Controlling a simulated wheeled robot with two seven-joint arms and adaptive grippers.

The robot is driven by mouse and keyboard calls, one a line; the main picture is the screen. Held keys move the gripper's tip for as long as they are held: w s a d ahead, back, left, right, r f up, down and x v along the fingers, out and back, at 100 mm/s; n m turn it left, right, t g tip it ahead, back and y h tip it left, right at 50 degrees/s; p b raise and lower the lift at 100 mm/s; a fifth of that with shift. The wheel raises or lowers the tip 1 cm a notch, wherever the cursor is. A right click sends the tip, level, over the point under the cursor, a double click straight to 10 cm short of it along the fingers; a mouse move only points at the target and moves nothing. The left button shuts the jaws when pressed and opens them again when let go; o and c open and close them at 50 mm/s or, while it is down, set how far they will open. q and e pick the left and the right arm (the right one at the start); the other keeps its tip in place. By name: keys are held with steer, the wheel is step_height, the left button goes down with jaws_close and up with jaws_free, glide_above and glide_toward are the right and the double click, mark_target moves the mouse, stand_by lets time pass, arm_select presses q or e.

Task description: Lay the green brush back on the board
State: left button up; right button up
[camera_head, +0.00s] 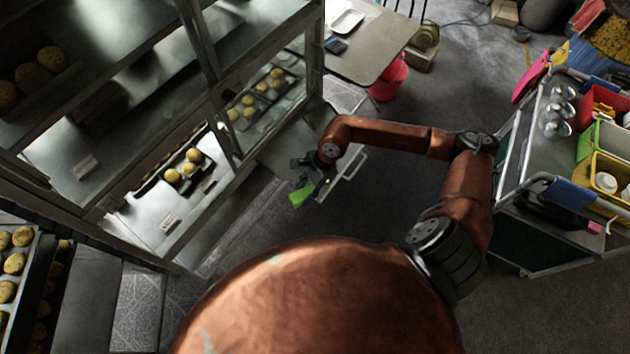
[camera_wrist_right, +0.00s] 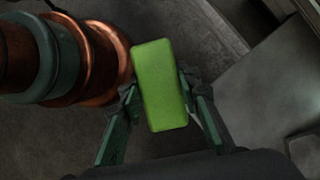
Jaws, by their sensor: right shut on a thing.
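The green brush (camera_head: 301,195) is in my right gripper (camera_head: 306,184), in front of the glass display cabinet and above the floor. In the right wrist view the brush is a green rounded block (camera_wrist_right: 160,85) between the two fingers (camera_wrist_right: 158,100), which are shut on it. Only its plain green face shows; no bristles are visible. A grey flat surface (camera_wrist_right: 262,100) lies to the right of the brush in that view, apart from it. I cannot tell whether it is the board. My left gripper is not in view.
The display cabinet (camera_head: 225,75) with round buns fills the left. A cart (camera_head: 545,195) with coloured bins stands at the right. A table (camera_head: 370,45) and a red bucket (camera_head: 389,80) are at the back. Grey floor (camera_head: 425,95) is open between the arm and the table.

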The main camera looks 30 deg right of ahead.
steer(key=f+m, duration=0.1)
steer(key=m, duration=0.1)
steer(key=d+m+t, duration=0.1)
steer(key=shift+s+f+m, duration=0.15)
steer(key=shift+f+m, duration=0.25)
steer(key=shift+w+d+f+m+t, duration=0.25)
steer(key=shift+d+f+m+t, duration=0.05)
steer(key=w+d+f+b, duration=0.1)
steer(key=w+d+f, duration=0.3)
steer(key=w+d+f+b, duration=0.1)
steer(key=w+d+f, duration=0.3)
steer(key=w+f, duration=0.1)
steer(key=shift+w+d+f+b, duration=0.1)
steer(key=shift+w+d+b, duration=0.2)
steer(key=shift+d, duration=0.1)
steer(key=shift+w+d+f, duration=0.1)
steer(key=shift+f, duration=1.65)
steer(key=shift+b, duration=0.3)
